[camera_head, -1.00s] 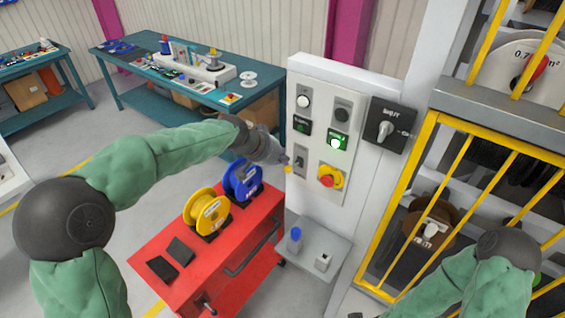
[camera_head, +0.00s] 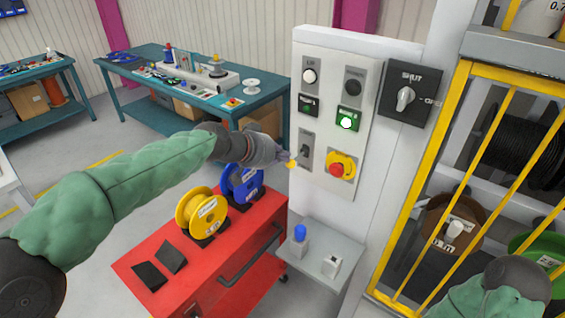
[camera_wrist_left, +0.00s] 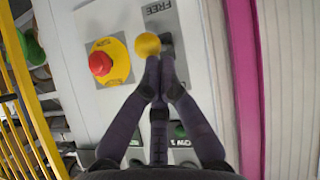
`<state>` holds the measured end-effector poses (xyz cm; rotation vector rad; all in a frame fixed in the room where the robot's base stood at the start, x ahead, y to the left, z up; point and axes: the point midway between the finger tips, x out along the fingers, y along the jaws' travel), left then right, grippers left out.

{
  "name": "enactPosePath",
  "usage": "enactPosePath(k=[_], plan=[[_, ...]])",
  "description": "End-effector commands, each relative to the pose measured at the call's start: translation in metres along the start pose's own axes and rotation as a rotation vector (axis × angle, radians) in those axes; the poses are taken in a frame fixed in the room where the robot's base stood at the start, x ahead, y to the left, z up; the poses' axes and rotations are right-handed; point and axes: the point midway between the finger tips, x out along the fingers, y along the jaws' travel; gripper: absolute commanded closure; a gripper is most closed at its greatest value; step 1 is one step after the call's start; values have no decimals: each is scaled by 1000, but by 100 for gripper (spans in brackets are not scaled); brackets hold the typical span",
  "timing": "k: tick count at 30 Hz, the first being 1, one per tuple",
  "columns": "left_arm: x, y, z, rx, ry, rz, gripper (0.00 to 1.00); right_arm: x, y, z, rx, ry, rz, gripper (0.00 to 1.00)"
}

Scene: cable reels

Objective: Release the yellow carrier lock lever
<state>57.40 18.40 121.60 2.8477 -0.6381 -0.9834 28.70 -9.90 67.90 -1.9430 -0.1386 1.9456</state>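The yellow lever knob (camera_wrist_left: 148,44) is a ball on a dark plate marked FREE, low on the white control panel. In the head view a small yellow spot of it (camera_head: 292,164) shows at the panel's left edge. My left gripper (camera_wrist_left: 160,64) has its fingers drawn together, tips right at the knob; I cannot tell whether they touch it. In the head view the left gripper (camera_head: 287,157) reaches the panel from the left and partly hides the lever. My right arm shows at bottom right, its gripper out of view.
A red button on a yellow plate (camera_head: 338,168) sits beside the lever. A red cart (camera_head: 215,262) with yellow and blue reels stands below my left arm. A yellow-barred cage (camera_head: 425,180) stands right.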

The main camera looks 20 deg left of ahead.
Motion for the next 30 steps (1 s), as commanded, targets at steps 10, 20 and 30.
enactPosePath(k=[10,20,30], plan=[[0,-1,4,0,2,-1,100,12,4,-1,0,0,0,36],[-5,1,-4,0,2,0,100,6,2,0,0,0,0,36],[-9,2,-8,0,1,0,100,2,1,0,0,0,0,36]])
